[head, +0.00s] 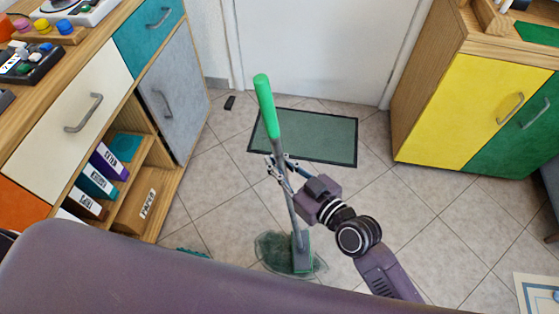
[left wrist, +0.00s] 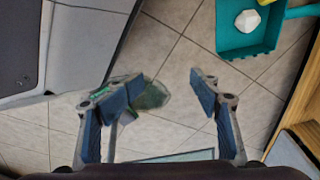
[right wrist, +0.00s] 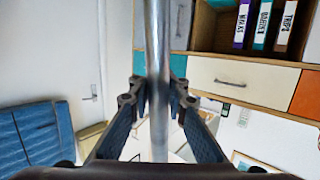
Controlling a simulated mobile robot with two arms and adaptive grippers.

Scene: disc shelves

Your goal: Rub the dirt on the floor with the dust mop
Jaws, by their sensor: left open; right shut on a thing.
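The dust mop has a green grip (head: 265,105), a grey pole and a flat grey-green head (head: 302,254) on the tiled floor. A dark green patch of dirt (head: 272,248) lies around the mop head, which covers part of it. My right gripper (head: 281,168) is shut around the pole below the green grip. The pole (right wrist: 158,60) stands between its fingers in the right wrist view. The mop is nearly upright, leaning slightly. My left gripper (left wrist: 160,92) is open and empty above the floor; the dirt (left wrist: 152,96) shows below it in the left wrist view.
A green doormat (head: 310,137) lies before the white door. A drawer unit (head: 80,100) stands left, and a yellow and green cabinet (head: 460,110) stands right. A teal dustpan (left wrist: 232,40) holding a white lump is on the floor. Clear tiles lie right of the mop.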

